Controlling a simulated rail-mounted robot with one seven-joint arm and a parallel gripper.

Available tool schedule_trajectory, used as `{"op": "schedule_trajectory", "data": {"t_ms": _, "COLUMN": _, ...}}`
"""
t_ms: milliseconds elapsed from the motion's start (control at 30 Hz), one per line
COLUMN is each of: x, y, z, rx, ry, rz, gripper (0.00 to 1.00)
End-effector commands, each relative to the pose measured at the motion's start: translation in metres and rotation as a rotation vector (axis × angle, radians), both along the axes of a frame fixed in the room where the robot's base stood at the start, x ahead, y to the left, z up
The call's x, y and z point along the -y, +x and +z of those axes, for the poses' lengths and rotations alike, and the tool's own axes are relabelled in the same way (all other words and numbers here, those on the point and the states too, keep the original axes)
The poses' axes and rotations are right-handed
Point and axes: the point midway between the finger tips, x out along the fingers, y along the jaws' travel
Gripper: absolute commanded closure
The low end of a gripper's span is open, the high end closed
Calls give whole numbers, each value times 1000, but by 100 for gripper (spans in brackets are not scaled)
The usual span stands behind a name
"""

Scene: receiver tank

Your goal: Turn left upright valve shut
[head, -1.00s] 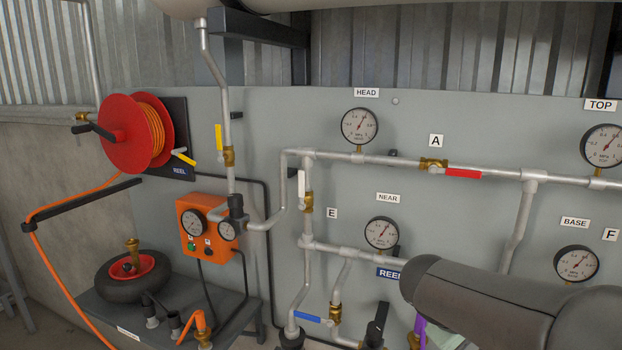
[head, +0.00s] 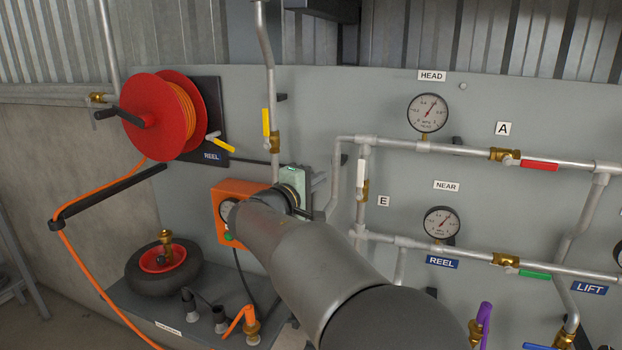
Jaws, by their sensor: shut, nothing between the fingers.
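The white-levered valve (head: 361,173) is on the upright pipe beside label E. Its lever stands upright along the pipe, above its brass body. Further left, a yellow-levered valve (head: 266,122) is on another upright pipe, its lever also along the pipe. I cannot tell from the picture which of the two is the left upright valve. My gripper (head: 320,181) is shut and empty, left of the white lever and right of and below the yellow one. It appears apart from both. My arm hides part of the orange box and lower pipes.
The red hose reel (head: 150,115) hangs at the left, above a wheel (head: 162,268). The horizontal pipe with the red-levered valve (head: 540,164) runs to the right. The panel between the upright pipes is mostly clear.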

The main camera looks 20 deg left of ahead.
Motion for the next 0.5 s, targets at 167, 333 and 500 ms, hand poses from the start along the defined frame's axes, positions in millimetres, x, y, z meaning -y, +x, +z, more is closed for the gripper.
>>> {"op": "schedule_trajectory", "data": {"t_ms": 167, "x": 7, "y": 40, "z": 4, "rx": -1, "ry": -3, "rz": -3, "gripper": 100}}
{"op": "schedule_trajectory", "data": {"t_ms": 333, "x": 27, "y": 53, "z": 4, "rx": -1, "ry": -2, "rz": -3, "gripper": 100}}
{"op": "schedule_trajectory", "data": {"t_ms": 500, "x": 43, "y": 54, "z": 1, "rx": -1, "ry": -2, "rz": -1, "gripper": 100}}
